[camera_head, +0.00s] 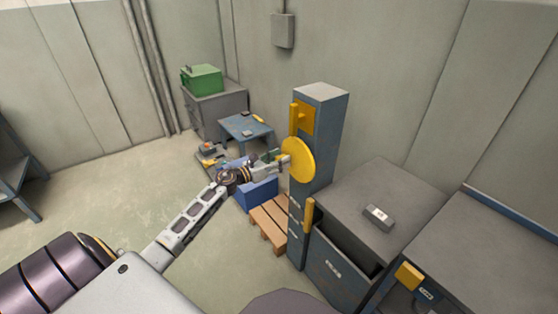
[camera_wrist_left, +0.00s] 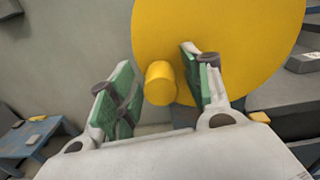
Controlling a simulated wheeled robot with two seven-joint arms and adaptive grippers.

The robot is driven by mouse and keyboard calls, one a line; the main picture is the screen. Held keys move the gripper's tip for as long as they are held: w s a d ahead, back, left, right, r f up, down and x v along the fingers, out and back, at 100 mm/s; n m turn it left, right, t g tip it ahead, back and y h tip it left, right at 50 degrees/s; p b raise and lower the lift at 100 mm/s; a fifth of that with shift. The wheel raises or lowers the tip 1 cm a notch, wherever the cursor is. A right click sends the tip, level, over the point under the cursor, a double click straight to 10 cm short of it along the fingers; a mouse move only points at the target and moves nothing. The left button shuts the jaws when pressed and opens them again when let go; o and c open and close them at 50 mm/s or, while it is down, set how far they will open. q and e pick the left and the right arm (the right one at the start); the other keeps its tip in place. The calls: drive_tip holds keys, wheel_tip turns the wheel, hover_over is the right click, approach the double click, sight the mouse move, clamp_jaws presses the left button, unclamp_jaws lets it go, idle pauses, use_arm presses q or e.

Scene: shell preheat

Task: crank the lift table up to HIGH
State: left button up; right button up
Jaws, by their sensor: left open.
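The yellow crank wheel (camera_head: 298,159) is on the side of a tall blue-grey column (camera_head: 323,130). In the left wrist view the wheel (camera_wrist_left: 235,40) fills the upper right, and its yellow knob (camera_wrist_left: 160,83) sticks out toward the camera. My left gripper (camera_head: 281,158) is at the wheel's left edge. In the left wrist view its green-padded fingers (camera_wrist_left: 160,90) are apart, with the knob between them in the picture; I cannot tell whether either finger touches it. A small blue table (camera_head: 245,128) stands beyond the column; I cannot tell whether it is the lift table. My right gripper is not in view.
A wooden pallet (camera_head: 268,224) and a blue bin (camera_head: 257,194) are on the floor by the column. A grey cabinet with an open drawer (camera_head: 340,272) stands right of it. A green box (camera_head: 202,79) sits on a grey cabinet behind.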

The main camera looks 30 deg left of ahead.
use_arm(q)
drive_tip(key=c, duration=1)
clamp_jaws()
drive_tip(key=shift+r+m+b, duration=0.1)
drive_tip(key=shift+m+b, duration=0.2)
